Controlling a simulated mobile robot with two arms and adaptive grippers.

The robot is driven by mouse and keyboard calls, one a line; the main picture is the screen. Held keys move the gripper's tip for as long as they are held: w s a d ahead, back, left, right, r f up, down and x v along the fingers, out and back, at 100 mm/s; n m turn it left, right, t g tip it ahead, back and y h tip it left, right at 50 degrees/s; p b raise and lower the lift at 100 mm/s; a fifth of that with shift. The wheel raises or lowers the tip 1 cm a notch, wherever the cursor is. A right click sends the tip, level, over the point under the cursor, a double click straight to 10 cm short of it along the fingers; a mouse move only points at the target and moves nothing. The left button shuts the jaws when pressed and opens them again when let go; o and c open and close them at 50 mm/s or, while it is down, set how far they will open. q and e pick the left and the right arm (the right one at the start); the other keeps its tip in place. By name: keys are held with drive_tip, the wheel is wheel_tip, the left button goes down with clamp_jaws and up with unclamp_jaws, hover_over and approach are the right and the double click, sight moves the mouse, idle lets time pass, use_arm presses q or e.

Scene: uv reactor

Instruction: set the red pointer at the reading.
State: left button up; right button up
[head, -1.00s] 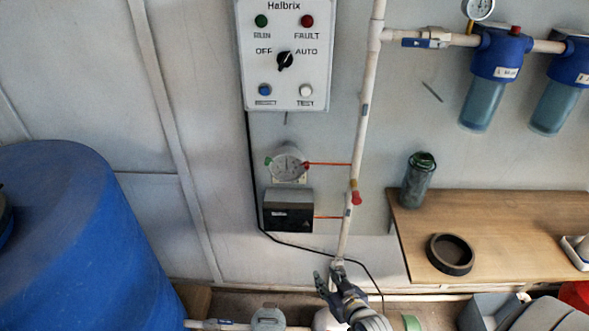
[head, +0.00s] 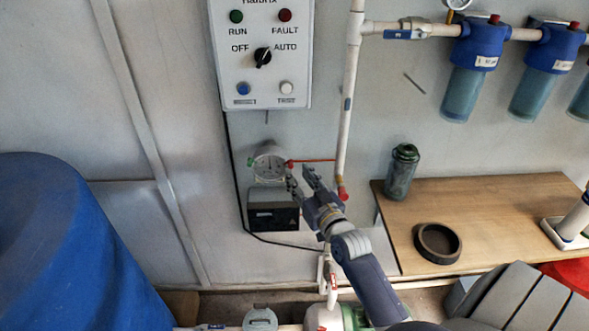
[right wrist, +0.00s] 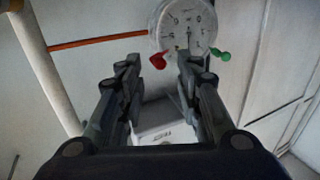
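The round pressure gauge (head: 269,164) is on the wall above a dark box. It shows close up in the right wrist view (right wrist: 187,24), upside down, with a dark needle on its pale dial. The red pointer (right wrist: 158,60) sticks out at the gauge's rim, on the left in the wrist view; in the head view it is a small red spot (head: 290,164). A green pointer (right wrist: 219,54) is on the opposite side. My right gripper (head: 302,173) is open and empty, just below and right of the gauge, its fingers (right wrist: 158,72) apart. My left gripper is not in view.
The dark box (head: 272,212) hangs under the gauge. A thin red tube (head: 318,160) runs from the gauge to the white vertical pipe (head: 350,95). The control panel (head: 262,50) is above. A wooden shelf (head: 480,205) at right holds a green bottle (head: 401,170) and a black ring (head: 437,243).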

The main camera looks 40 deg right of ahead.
sight(292, 167)
drive_tip(key=w, duration=0.3)
drive_tip(key=shift+d, duration=0.2)
drive_tip(key=shift+w, duration=0.1)
clamp_jaws()
drive_tip(key=shift+r+p, duration=0.1)
drive_tip(key=shift+p, duration=0.2)
